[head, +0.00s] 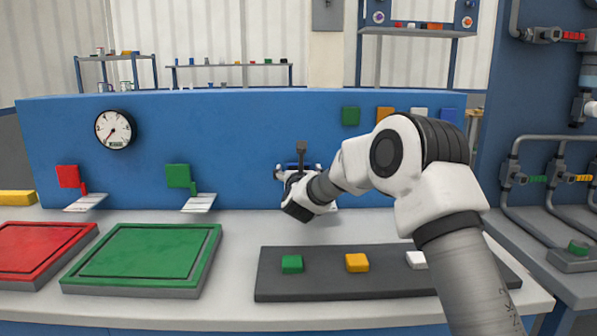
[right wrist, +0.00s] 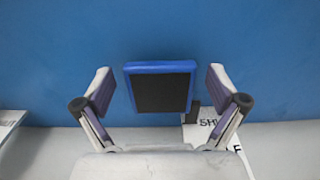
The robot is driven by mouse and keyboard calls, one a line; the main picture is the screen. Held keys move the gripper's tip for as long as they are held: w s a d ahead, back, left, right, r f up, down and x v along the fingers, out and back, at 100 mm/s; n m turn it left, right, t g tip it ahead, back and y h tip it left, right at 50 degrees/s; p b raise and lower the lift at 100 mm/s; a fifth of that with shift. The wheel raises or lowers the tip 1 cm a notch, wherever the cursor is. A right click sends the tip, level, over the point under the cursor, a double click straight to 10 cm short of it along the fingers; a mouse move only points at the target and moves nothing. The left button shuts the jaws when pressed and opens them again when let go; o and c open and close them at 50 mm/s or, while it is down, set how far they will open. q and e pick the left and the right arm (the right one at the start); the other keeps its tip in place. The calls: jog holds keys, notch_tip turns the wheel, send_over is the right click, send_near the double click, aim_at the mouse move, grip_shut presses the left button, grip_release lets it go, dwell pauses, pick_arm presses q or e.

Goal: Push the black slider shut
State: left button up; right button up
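The black slider (right wrist: 161,91) shows in the right wrist view as a square black face in a blue frame, in front of the blue wall panel. A small dark tab (right wrist: 193,111) sits at its lower right. My right gripper (right wrist: 161,88) has its fingers spread on either side of the block, with gaps on both sides. In the head view my right gripper (head: 299,172) is at the panel and mostly hides the slider. My left gripper is in neither view.
A white plate (right wrist: 209,133) with partly visible lettering lies below right of the slider. Red (head: 68,176) and green (head: 178,175) blocks are on the panel at left. Red (head: 42,252) and green (head: 140,256) trays and a dark strip (head: 325,280) with coloured blocks lie on the bench.

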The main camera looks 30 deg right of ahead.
jog(key=v, duration=1.2)
jog(key=shift+f, duration=0.15)
